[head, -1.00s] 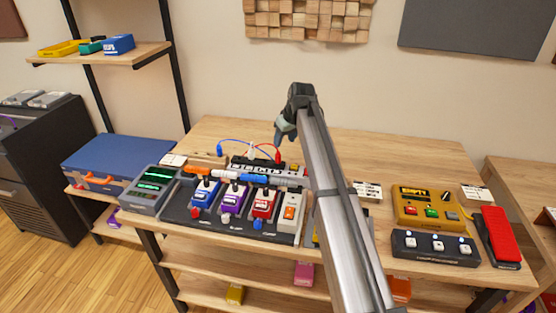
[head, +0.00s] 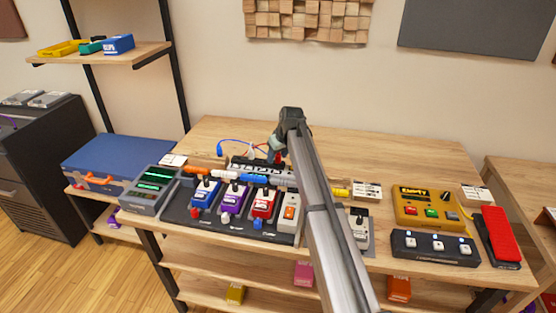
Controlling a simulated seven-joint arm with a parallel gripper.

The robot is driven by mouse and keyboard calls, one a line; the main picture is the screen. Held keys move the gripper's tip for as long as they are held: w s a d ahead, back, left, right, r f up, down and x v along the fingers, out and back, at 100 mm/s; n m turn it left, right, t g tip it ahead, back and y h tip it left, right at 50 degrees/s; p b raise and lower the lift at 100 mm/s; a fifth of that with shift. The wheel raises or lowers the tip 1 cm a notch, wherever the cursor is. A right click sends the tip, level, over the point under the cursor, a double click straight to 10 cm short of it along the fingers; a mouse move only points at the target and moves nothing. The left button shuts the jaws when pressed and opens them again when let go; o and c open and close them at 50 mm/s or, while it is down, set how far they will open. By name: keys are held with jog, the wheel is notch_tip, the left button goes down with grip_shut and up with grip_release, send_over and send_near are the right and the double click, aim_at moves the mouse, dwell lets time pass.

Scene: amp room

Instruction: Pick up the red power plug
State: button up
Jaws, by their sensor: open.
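The red power plug (head: 279,157) shows as a small patch of red at the right end of the black power strip, behind the pedal row. My gripper (head: 275,150) is over this spot, its open fingers pointing down around or just beside the red patch. I cannot tell whether they touch it. The gripper and arm hide most of the plug and its red cable. The power strip (head: 240,162) has white lettering, and a blue cable (head: 232,142) loops to it from the left.
Blue, purple and red pedals (head: 263,204) stand in front on a black board, with orange, white and blue connectors (head: 197,170) along their back. A grey tuner box (head: 150,190) is at left. A yellow pedal (head: 425,207) stands at right.

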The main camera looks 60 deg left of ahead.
grip_shut()
dwell(0.4)
notch_tip(320, 180, up, 9)
jog(key=shift+f, duration=0.1)
jog(key=shift+s+a+r, duration=0.1)
jog(key=shift+s+r, duration=0.1)
jog(key=shift+r, duration=0.15)
jog(key=s+a, duration=1)
jog(key=a, duration=0.1)
jog(key=shift+s, duration=0.3)
